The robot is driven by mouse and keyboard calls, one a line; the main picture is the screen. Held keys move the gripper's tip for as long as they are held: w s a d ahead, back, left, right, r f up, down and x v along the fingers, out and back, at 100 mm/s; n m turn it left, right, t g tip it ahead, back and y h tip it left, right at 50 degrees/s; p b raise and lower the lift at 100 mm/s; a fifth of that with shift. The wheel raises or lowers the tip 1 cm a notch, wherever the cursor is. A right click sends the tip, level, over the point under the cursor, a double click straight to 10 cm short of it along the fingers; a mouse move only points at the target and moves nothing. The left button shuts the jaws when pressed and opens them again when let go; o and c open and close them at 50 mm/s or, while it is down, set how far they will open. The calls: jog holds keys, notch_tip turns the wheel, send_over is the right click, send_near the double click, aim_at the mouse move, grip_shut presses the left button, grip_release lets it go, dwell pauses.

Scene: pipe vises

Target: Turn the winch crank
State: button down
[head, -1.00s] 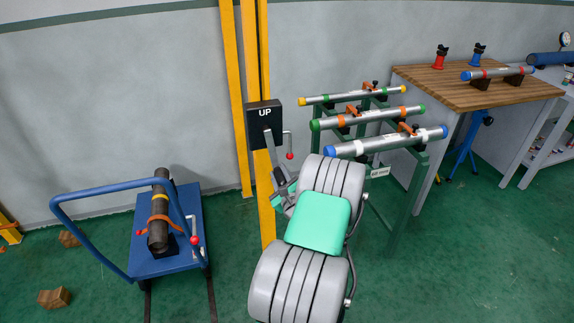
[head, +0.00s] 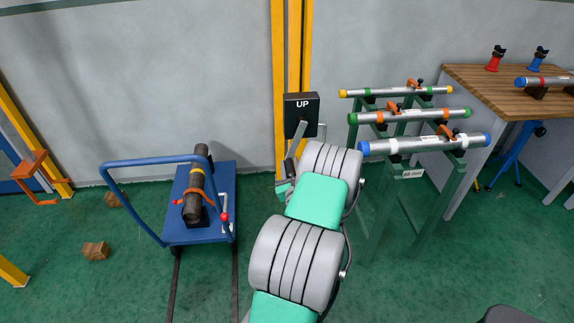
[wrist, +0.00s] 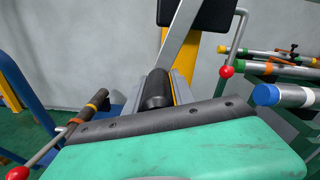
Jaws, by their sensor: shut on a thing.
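The winch is a black box marked UP (head: 301,103) on a yellow post. Its flat grey crank arm (head: 296,139) slants down and left from the box to my gripper (head: 284,187). In the wrist view the crank arm (wrist: 180,45) comes down to a black grip (wrist: 156,90). My gripper (wrist: 158,95) is shut on this grip, with a grey finger on each side. My arm hides part of the grip in the head view.
A bent rod with a red knob (wrist: 226,72) sits just right of the crank. A green pipe rack (head: 440,205) stands close on the right. A blue cart (head: 190,235) with a dark pipe stands left. Green floor between them is open.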

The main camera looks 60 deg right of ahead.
jog(key=shift+d+r, duration=0.3)
jog(key=shift+r, duration=0.45)
jog(key=c, duration=1.4)
grip_release()
jog(key=shift+a, duration=0.1)
jog(key=shift+o, duration=1.4)
jog(key=shift+a+f, duration=0.15)
jog(key=shift+f, duration=0.15)
jog(key=b+v, duration=0.3)
jog(key=v, duration=0.4)
jog(key=shift+s+a, duration=0.2)
jog(key=shift+a, duration=0.1)
jog(key=shift+f, duration=0.1)
